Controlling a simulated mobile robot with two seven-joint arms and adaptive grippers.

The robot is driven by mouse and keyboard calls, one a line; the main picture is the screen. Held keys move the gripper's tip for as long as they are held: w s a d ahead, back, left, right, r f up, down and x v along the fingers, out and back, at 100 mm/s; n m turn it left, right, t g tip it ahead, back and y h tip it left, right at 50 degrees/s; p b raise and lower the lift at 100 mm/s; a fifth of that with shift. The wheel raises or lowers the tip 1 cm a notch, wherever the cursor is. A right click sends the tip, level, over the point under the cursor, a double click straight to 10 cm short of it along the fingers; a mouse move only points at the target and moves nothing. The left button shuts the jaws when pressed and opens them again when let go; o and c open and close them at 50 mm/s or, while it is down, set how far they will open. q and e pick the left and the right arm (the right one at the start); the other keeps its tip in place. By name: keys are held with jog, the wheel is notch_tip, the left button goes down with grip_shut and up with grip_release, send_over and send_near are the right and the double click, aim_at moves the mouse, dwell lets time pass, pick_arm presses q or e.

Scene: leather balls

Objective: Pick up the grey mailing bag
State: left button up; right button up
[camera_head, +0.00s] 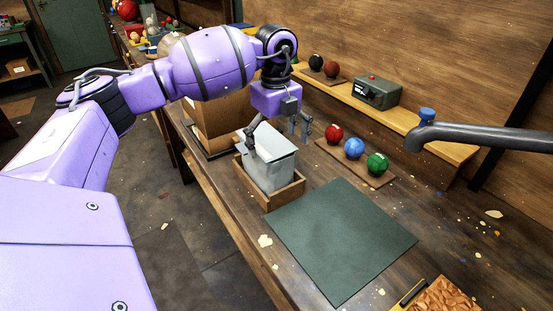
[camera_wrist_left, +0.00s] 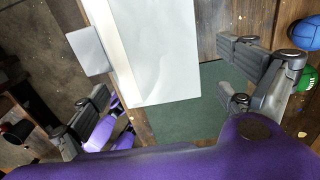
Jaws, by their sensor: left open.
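The grey mailing bag (camera_head: 270,172) stands upright, pale grey and flat-sided, in a small open wooden box (camera_head: 288,197) on the bench. My left gripper (camera_head: 278,134) is open above the bag, its fingers spread to either side near its top. In the left wrist view the bag (camera_wrist_left: 158,50) is a large pale panel between the open fingers of the left gripper (camera_wrist_left: 168,95). I cannot tell whether a finger touches it. My right gripper is not in view.
A dark green mat (camera_head: 340,238) lies in front of the box. Red, blue (camera_head: 354,148) and green balls sit on a wooden strip to the right. A cardboard box (camera_head: 222,118) stands behind. A dark grey bar (camera_head: 485,137) juts in from the right.

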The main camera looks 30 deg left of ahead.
pick_arm(q)
jog(key=shift+s+f, duration=0.5)
jog(key=shift+f, duration=0.25)
jog(key=shift+s+f, duration=0.1)
jog(key=shift+f, duration=0.55)
jog(key=f, duration=0.2)
jog(key=w+f, duration=0.1)
jog(key=f, duration=0.1)
jog(key=shift+f+p, duration=0.15)
jog(key=shift+p, duration=0.15)
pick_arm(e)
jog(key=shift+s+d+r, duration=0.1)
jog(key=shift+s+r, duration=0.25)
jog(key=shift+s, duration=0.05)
pick_arm(q)
jog(key=c, duration=1.3)
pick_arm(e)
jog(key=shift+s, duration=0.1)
